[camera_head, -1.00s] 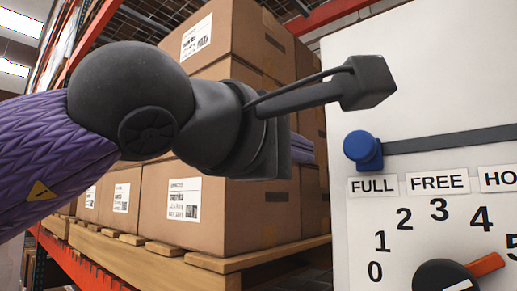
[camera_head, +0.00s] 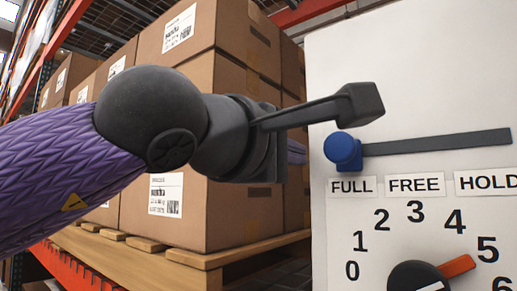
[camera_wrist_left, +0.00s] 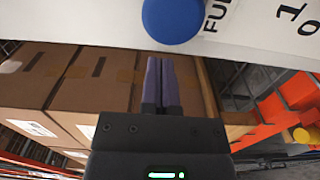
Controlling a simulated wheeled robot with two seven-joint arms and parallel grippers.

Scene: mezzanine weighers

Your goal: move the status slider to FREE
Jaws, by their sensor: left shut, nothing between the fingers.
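The status slider's blue knob (camera_head: 342,148) sits at the left end of a dark horizontal slot (camera_head: 440,142) on a white panel, above the FULL label (camera_head: 352,185). The FREE label (camera_head: 414,184) is to its right, then HOLD. My left gripper (camera_head: 303,153) is shut and empty, just left of the knob in the head view and apart from it. Its purple fingers are mostly hidden behind my wrist. In the left wrist view, the shut fingers (camera_wrist_left: 160,60) point toward the panel edge, with the blue knob (camera_wrist_left: 172,18) beyond their tips. My right gripper is out of view.
A dial (camera_head: 418,278) with an orange pointer and numbers is on the panel below the labels. Stacked cardboard boxes (camera_head: 230,215) on a wooden pallet (camera_head: 205,258) stand behind my left arm. The panel face right of the knob is clear.

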